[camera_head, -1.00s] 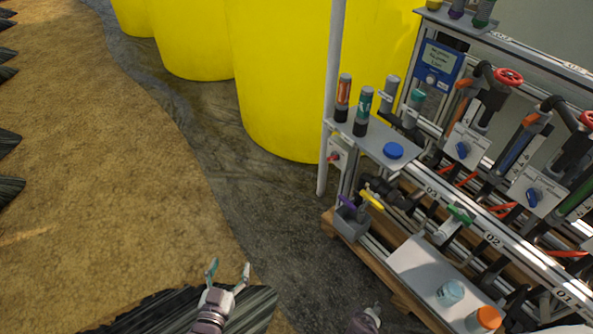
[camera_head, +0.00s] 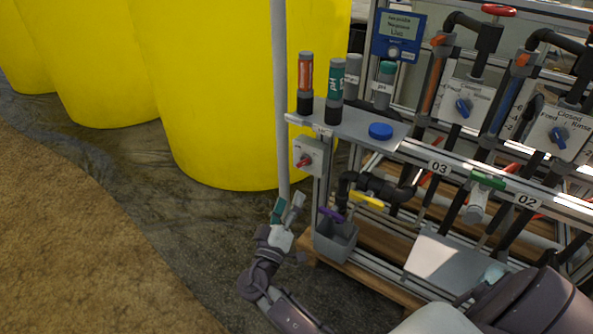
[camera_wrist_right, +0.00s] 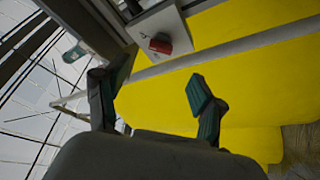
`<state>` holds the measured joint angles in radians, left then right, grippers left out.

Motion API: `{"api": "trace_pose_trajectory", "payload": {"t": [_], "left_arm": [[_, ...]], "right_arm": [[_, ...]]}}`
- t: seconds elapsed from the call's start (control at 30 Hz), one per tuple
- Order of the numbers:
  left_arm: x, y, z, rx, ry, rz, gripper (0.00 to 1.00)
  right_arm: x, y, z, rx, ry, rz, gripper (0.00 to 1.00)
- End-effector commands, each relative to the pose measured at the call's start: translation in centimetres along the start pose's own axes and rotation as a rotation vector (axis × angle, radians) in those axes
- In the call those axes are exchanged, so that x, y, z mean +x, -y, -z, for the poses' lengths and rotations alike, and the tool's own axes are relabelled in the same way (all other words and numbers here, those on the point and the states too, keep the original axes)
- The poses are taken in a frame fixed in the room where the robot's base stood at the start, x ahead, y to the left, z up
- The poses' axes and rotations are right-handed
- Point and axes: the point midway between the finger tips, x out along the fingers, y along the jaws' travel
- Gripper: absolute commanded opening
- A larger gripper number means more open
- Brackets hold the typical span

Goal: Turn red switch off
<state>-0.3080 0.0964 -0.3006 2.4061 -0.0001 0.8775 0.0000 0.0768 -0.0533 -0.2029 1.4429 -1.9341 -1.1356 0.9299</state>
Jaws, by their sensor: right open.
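The red switch (camera_head: 304,161) is a small red knob on a light grey box (camera_head: 316,152) at the left end of the skid, below a shelf. In the right wrist view the red knob (camera_wrist_right: 160,44) shows beyond the fingertips, on its pale plate (camera_wrist_right: 172,24). My right gripper (camera_head: 287,210) is below and slightly left of the switch box, with its teal-tipped fingers pointing up. In the wrist view the right gripper (camera_wrist_right: 161,82) is open, with nothing between its fingers and a gap to the knob. My left gripper is out of view.
A grey upright pole (camera_head: 280,90) stands just left of the switch box. Large yellow tanks (camera_head: 220,90) are behind it. A grey bin (camera_head: 336,240), a yellow handle (camera_head: 367,200) and a purple handle (camera_head: 332,214) are lower right. Bottles (camera_head: 305,85) stand on the shelf above.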

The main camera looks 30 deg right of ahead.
Motion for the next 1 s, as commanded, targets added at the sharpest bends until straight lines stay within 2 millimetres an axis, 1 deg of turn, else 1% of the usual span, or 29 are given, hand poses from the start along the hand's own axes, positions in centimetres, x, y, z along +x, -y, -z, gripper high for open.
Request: {"api": "trace_pose_trajectory", "payload": {"t": [0.03, 0.1, 0.3, 0.4, 0.5, 0.7, 0.97, 1.0], "left_arm": [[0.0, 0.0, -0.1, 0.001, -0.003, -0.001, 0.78], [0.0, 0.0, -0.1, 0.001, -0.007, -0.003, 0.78], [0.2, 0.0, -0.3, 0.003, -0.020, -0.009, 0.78], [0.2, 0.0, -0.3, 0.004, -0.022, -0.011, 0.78], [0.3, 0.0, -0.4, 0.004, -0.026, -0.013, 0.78], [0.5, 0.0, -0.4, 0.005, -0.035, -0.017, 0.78], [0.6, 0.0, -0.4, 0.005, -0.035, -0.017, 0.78], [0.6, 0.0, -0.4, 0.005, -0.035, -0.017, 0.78]], "right_arm": [[1.1, 0.0, -0.1, 0.000, 0.000, -0.003, 0.69], [2.7, 0.0, 0.0, 0.000, 0.000, -0.003, 0.69], [6.9, 0.1, -0.1, -0.002, 0.001, -0.001, 0.69], [8.6, 0.1, -0.1, -0.002, 0.001, 0.000, 0.69], [9.9, 0.1, -0.1, -0.003, 0.001, 0.001, 0.69], [11.0, 0.1, -0.1, -0.002, 0.000, 0.003, 0.69], [11.1, 0.1, -0.1, -0.003, 0.001, 0.003, 0.69], [11.1, 0.1, -0.1, -0.003, 0.001, 0.003, 0.62]]}}
